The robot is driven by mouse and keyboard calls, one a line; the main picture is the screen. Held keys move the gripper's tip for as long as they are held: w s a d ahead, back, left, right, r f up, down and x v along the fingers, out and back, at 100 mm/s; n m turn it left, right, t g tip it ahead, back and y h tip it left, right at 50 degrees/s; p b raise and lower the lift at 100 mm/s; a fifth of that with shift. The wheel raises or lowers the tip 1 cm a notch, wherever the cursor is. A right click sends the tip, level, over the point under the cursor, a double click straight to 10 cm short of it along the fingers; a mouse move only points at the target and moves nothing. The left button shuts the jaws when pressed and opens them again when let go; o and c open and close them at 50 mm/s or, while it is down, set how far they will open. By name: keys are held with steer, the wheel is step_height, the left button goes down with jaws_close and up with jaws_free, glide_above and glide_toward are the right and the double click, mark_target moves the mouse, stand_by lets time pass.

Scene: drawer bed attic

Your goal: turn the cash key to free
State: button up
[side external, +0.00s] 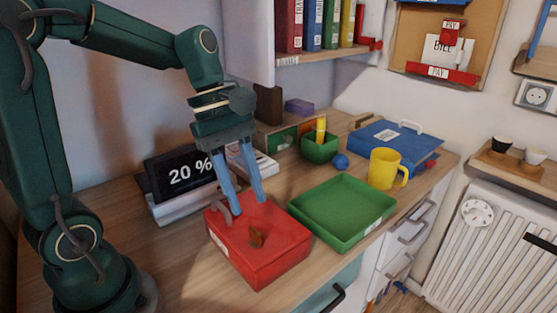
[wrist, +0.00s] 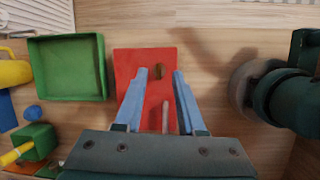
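The red cash box (side external: 283,254) sits on the wooden desk, and it also shows in the wrist view (wrist: 128,62). A pinkish-grey handle (side external: 224,211) is at the back left of the lid. My gripper (side external: 251,207) is over the lid, its two blue fingers apart with nothing between the tips, pointing down behind the key. In the wrist view my gripper (wrist: 159,73) straddles the lid. I cannot read any marking by the key.
A green tray (side external: 343,212) lies right of the box. A yellow mug (side external: 385,170), blue ball (side external: 340,161) and green pot (side external: 320,149) stand behind it. A blue binder (side external: 390,143) is at the back. Bare desk lies left of the box.

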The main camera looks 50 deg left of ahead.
mark_target(254, 230)
steer(key=shift+w+a+f+n+g, duration=0.15)
steer(key=shift+w+a+f+n, duration=0.15)
steer(key=shift+f, duration=0.2)
steer(key=shift+w+a+f+n+g, duration=0.2)
steer(key=shift+a+f+n, duration=0.1)
steer(key=shift+a+f, duration=0.15)
steer(key=shift+a+f+h, duration=0.1)
steer(key=shift+f+h, duration=0.2)
steer(key=shift+x, duration=2.5)
steer(key=shift+a, duration=0.1)
jaws_close()
